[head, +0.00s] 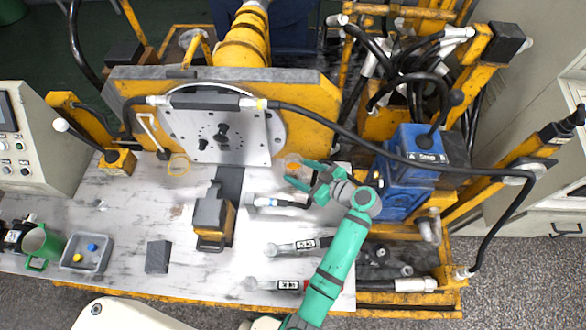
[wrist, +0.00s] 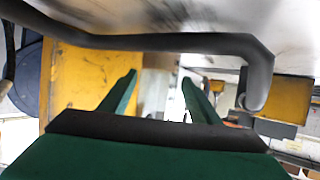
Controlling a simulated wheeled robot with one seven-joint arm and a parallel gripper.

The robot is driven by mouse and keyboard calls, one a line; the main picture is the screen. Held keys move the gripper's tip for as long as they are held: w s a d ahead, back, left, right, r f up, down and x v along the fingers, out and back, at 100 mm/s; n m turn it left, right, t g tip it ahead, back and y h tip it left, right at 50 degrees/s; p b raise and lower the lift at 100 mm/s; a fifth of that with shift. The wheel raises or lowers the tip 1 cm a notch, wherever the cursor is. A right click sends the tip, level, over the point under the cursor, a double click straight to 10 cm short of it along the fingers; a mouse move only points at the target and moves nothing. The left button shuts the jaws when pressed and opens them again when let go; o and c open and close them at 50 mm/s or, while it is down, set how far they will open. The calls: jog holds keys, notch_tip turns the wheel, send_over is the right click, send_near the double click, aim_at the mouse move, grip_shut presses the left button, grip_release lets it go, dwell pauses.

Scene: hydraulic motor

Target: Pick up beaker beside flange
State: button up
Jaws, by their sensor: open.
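The flange (head: 222,135) is a square, shiny metal plate with a round centre, standing upright against the yellow machine frame. A small, clear, faintly tinted object (head: 291,162), which looks like the beaker, is just right of the flange's lower corner. My green gripper (head: 296,172) is close to it, with its fingers apart and pointing left. I cannot tell whether they touch it. In the wrist view my two fingers (wrist: 160,92) are spread, with a pale, blurred area between them. The beaker cannot be made out clearly there.
A black hose (head: 340,122) arches over my gripper and crosses the wrist view. A blue motor block (head: 405,175) stands right of my arm. Wrenches (head: 300,246) and a yellow-and-black block (head: 212,218) lie on the white table. A thin yellow ring (head: 179,164) is left of the flange's base.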

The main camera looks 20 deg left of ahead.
aim_at(287, 165)
jog(key=shift+x, duration=1.85)
jog(key=c, duration=0.9)
